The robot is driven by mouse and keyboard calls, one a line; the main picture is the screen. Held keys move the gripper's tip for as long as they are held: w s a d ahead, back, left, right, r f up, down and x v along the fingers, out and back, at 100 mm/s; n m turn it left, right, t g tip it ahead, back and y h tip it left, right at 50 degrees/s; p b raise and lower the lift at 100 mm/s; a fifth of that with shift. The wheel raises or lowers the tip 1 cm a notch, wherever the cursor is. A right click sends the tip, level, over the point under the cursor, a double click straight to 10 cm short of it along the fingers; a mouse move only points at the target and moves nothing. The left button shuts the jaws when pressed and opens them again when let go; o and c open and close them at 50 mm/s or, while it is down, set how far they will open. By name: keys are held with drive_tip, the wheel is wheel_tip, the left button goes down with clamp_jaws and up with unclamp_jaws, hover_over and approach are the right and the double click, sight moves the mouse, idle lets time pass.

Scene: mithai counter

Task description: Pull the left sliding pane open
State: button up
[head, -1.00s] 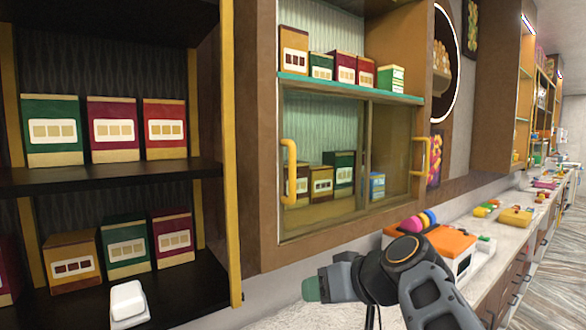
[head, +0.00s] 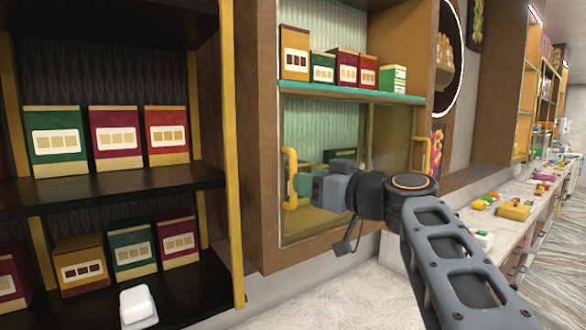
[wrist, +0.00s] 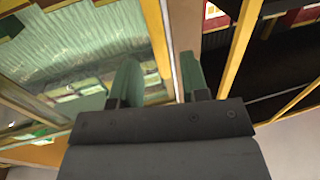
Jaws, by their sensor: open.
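The left sliding pane (head: 322,128) is a glass pane in the lower part of the brown wall cabinet. Its upright yellow handle (head: 290,168) stands at the pane's left edge. My gripper (head: 303,184) is open, just right of the handle in the head view, and partly covers the pane. In the wrist view, my gripper (wrist: 157,76) has its two green fingers spread apart. A yellow upright bar (wrist: 156,38) shows between them, probably the handle. I cannot tell whether the fingers touch it. The pane appears shut.
A teal shelf (head: 350,93) above holds several boxes. A dark shelf unit (head: 110,187) with boxes stands at left, with a white object (head: 138,306) low on it. A pale counter (head: 345,290) runs below.

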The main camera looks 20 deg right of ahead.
sight(293, 202)
drive_tip(key=shift+p+x, duration=0.8)
drive_tip(key=shift+x, duration=1.65)
drive_tip(key=shift+c, duration=0.4)
clamp_jaws()
